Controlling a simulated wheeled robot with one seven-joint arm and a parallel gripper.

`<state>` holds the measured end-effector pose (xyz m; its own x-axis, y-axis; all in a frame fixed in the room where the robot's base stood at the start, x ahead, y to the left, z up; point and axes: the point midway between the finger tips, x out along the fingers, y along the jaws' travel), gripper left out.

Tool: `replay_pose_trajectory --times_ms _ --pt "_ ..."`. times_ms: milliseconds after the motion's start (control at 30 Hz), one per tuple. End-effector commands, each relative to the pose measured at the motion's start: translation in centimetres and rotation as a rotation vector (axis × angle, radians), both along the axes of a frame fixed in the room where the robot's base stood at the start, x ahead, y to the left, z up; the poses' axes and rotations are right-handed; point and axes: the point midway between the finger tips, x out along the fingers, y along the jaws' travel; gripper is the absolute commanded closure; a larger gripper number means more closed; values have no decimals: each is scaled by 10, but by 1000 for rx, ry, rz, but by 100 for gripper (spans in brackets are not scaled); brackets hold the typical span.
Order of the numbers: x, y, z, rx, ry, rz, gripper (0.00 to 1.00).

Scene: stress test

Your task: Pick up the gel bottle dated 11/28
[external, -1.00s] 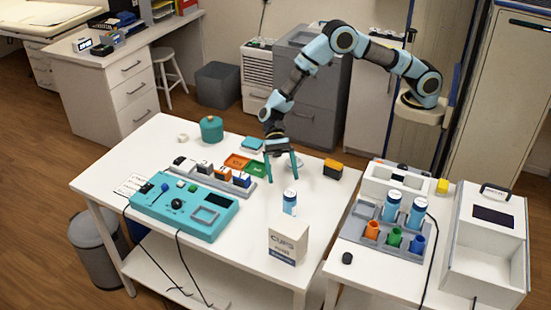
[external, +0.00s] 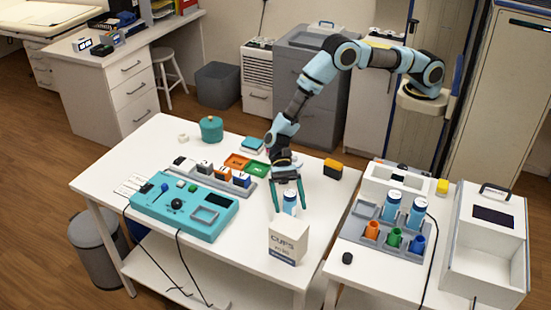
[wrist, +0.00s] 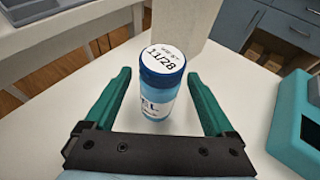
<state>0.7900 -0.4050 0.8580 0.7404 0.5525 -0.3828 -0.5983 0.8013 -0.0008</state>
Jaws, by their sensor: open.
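The gel bottle (external: 290,202) stands upright on the white table behind the cups box. My gripper (external: 289,208) is open and points down over this bottle. In the wrist view, the green fingers of my gripper (wrist: 158,76) lie to the left and right of the bottle, with a gap on each side.
The white cups box (external: 288,242) stands close in front of the bottle. Two similar blue bottles (external: 392,205) (external: 416,213) stand in a grey rack on the right table. A teal device (external: 185,210) is to the left. A black and orange block (external: 333,169) lies behind.

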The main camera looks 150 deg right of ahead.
Motion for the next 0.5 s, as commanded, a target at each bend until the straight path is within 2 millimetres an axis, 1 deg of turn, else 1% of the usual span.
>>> replay_pose_trajectory --times_ms 67,500 --pt "0 0 0 0 0 0 11" --pt "0 0 0 0 0 0 61"
